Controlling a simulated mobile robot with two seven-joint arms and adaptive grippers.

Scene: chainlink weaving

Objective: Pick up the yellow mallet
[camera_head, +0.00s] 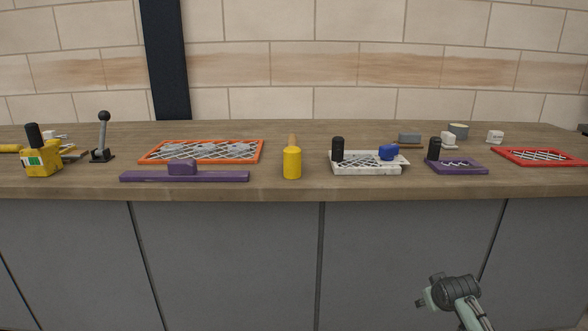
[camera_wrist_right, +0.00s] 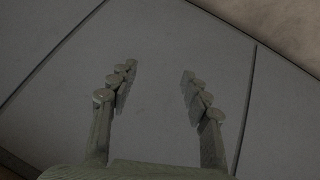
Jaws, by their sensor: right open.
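The yellow mallet (camera_head: 292,163) is on the wooden counter near its front edge, at about the middle of the head view. Its yellow head faces me, and its wooden handle (camera_head: 292,141) shows behind the head. My right gripper (camera_head: 428,300) is low at the right of the head view, in front of the grey cabinet and below the counter top, well apart from the mallet. In the right wrist view its two fingers (camera_wrist_right: 158,85) are spread with nothing between them. My left gripper is not in view.
A purple bar with a block (camera_head: 184,174) lies left of the mallet, with an orange-framed mesh (camera_head: 150,158) behind it. A white tray (camera_head: 367,169) with black and blue pieces stands to the right. The counter's front edge (camera_head: 300,193) overhangs grey cabinet doors (camera_head: 230,260).

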